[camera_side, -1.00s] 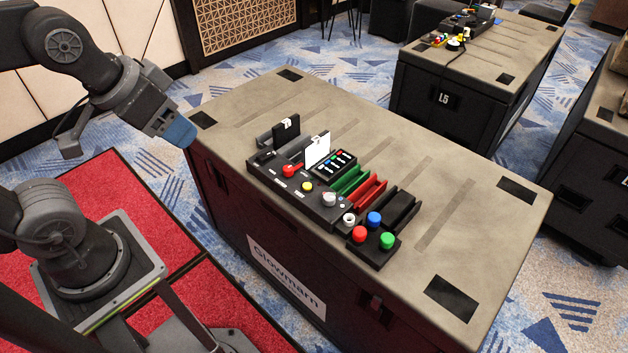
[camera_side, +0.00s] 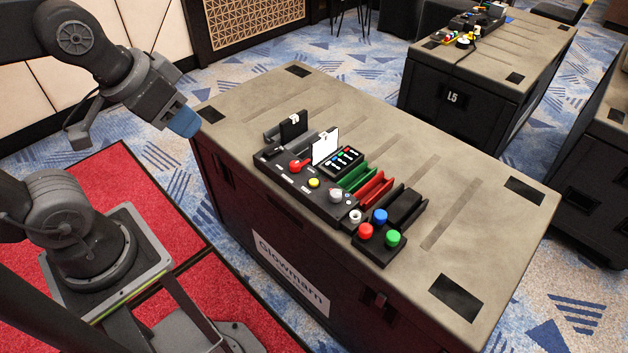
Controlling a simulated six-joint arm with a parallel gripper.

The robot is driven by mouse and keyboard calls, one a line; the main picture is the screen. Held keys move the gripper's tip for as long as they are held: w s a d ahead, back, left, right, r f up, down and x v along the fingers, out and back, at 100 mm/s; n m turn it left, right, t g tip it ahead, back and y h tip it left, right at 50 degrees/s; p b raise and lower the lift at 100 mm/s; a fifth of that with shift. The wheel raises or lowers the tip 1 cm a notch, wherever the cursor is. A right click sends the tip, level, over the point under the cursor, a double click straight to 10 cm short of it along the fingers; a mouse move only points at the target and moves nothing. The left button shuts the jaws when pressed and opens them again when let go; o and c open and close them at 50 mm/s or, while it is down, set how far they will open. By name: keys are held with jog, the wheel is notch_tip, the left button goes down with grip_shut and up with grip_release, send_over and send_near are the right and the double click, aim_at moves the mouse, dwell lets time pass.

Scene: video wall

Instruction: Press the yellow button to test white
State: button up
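The yellow button (camera_side: 314,183) is a small round knob on the black control panel (camera_side: 290,178), which lies on top of a large case (camera_side: 450,210). A white card marked with a dark symbol (camera_side: 325,147) stands upright behind the panel. My gripper (camera_side: 185,122) has a blue end and hangs at the case's far left corner, well away from the yellow button and not touching it. I cannot see whether its fingers are apart, and no held object shows.
A red knob (camera_side: 296,165) and a light grey knob (camera_side: 335,195) flank the yellow button. A black card (camera_side: 293,126) stands behind. Green (camera_side: 357,177) and red (camera_side: 375,189) slots lie right of the panel, with red, blue and green buttons (camera_side: 380,216) nearby. The case's right side is clear.

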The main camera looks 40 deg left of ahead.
grip_shut()
dwell(1.3)
